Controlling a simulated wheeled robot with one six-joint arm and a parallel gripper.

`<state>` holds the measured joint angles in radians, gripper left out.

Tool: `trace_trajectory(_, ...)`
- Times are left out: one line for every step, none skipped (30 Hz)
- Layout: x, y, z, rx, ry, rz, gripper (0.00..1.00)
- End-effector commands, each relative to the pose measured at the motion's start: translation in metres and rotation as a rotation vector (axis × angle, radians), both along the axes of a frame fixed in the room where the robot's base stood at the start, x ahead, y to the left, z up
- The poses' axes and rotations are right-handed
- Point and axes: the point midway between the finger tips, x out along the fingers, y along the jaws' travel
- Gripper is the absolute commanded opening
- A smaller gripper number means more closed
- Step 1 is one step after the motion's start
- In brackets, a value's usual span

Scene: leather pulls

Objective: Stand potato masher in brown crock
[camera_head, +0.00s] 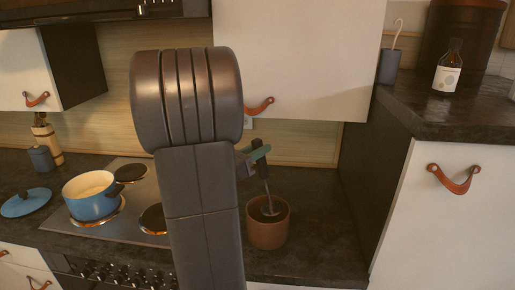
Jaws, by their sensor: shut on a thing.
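The brown crock (267,232) stands upright on the dark counter, right of the hob. The potato masher (267,190) is nearly upright above it, tilted a little, with its dark handle at the top and its thin shaft running down into the crock's mouth. Its lower end is inside the crock's opening; whether it touches the bottom is hidden. My gripper (259,156) is shut on the masher near its handle, above the crock. My dark arm hides part of the gripper.
A blue pot (91,200) sits on the hob (140,222) at left, with a blue lid (27,203) beside it. A tall cabinet (440,215) stands close on the right. A white wall cupboard (310,65) hangs above the counter.

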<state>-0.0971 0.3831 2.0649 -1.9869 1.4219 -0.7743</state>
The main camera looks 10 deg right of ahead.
Motion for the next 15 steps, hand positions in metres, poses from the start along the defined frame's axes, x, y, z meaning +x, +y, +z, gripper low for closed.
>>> trace_trajectory(0.000, 0.000, -0.010, 0.000, 0.000, 0.000, 0.00)
trace_trajectory(0.000, 0.000, -0.013, 0.000, 0.000, 0.000, 0.00)
trace_trajectory(0.000, 0.000, -0.017, 0.000, 0.000, 0.000, 0.00)
trace_trajectory(0.000, 0.000, -0.020, 0.000, 0.001, 0.000, 0.00)
trace_trajectory(0.000, 0.000, -0.023, 0.000, 0.001, 0.000, 0.00)
trace_trajectory(0.000, 0.000, -0.027, 0.000, 0.001, 0.000, 0.00)
trace_trajectory(0.000, 0.000, -0.030, 0.000, 0.001, 0.000, 0.00)
trace_trajectory(0.000, 0.000, -0.033, 0.000, 0.000, 0.000, 0.00)
trace_trajectory(0.000, 0.000, -0.037, 0.000, 0.000, 0.000, 0.00)
trace_trajectory(0.000, 0.000, -0.040, 0.000, 0.000, 0.000, 0.00)
trace_trajectory(0.000, 0.000, -0.043, 0.000, 0.000, 0.000, 0.00)
trace_trajectory(0.000, 0.000, -0.047, 0.000, 0.000, 0.000, 0.00)
trace_trajectory(0.000, 0.000, -0.050, 0.000, 0.000, 0.000, 0.00)
trace_trajectory(0.000, 0.000, -0.053, 0.000, 0.000, 0.000, 0.00)
trace_trajectory(0.000, 0.000, -0.057, 0.000, 0.000, 0.000, 0.00)
